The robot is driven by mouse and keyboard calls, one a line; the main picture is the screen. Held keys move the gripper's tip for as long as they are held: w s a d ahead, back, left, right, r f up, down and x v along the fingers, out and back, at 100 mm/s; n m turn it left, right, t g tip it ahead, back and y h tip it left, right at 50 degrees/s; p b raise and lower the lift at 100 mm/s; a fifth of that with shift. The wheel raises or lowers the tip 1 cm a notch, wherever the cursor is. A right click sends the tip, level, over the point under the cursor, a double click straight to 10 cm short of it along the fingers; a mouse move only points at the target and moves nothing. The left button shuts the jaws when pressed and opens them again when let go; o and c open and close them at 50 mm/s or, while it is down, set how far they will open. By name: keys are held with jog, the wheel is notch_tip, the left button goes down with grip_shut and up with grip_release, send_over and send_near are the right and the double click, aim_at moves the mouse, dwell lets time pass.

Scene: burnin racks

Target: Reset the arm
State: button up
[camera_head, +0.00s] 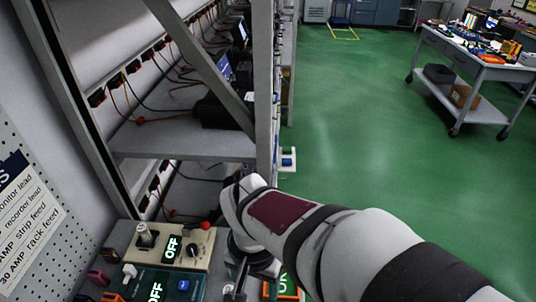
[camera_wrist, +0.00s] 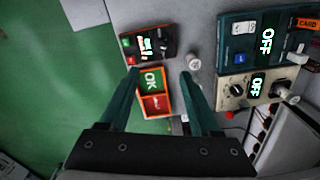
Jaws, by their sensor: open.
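My gripper (camera_wrist: 160,82) is open and empty in the wrist view, its two dark green fingers apart. Between and beyond the fingers lies an orange-framed panel (camera_wrist: 168,102) with a green OK field and a red field. I cannot tell whether the fingers touch anything. In the head view my gripper (camera_head: 240,277) points down at the bottom, right of the switch panels, partly hidden by my white arm. The orange-framed panel (camera_head: 297,293) shows only in part there.
A beige panel (camera_head: 148,256) and a teal panel (camera_head: 195,291) both show OFF. A dark device (camera_wrist: 165,38) with buttons lies near the orange frame. A metal rack (camera_head: 180,142) with cables stands left. A cart (camera_head: 485,68) stands at right; green floor between is clear.

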jog(key=shift+r, duration=0.25)
